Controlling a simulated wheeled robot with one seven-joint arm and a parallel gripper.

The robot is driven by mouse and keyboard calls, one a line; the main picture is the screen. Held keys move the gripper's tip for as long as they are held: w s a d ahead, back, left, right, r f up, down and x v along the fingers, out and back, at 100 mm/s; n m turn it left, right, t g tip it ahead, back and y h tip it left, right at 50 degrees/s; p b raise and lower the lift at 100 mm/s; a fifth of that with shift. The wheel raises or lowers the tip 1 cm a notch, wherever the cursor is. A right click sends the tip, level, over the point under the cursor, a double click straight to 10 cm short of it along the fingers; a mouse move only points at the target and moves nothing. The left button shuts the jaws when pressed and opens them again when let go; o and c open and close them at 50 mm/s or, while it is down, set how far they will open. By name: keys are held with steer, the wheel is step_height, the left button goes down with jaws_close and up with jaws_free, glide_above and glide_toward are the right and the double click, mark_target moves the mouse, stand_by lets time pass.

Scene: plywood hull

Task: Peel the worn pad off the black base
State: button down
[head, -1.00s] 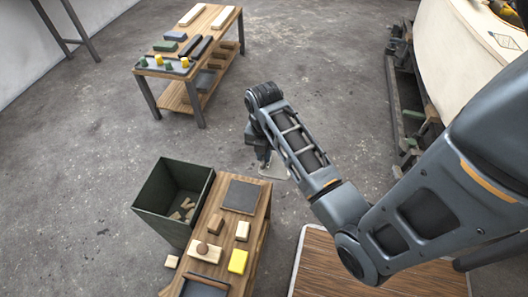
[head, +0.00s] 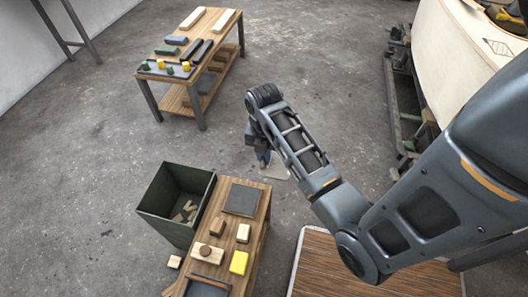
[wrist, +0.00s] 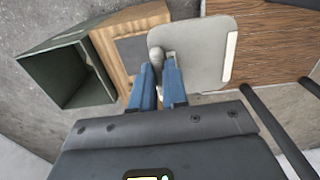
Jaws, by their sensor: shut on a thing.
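My gripper (wrist: 158,64) has its blue fingers shut on a pale grey plate (wrist: 198,45) by a rounded grey knob (wrist: 156,57). The plate is flat with rounded corners, and a white strip runs along its right edge. In the head view the plate (head: 272,169) hangs under my gripper (head: 262,160), above the floor and right of the low bench. A dark square slab (head: 241,200) lies flat on that bench; it may be the black base, but I cannot tell. I cannot make out which thing is the worn pad.
The low wooden bench (head: 264,207) also bears several small blocks, one yellow (head: 239,262), and a dark tray (head: 207,287). A dark green bin (head: 157,206) with wood scraps stands at its left. A far table (head: 231,29) stands beyond open floor. A wooden platform (head: 325,262) is at lower right.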

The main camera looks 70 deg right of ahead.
steer(key=shift+r+p, duration=2.15)
steer(key=shift+p, duration=0.15)
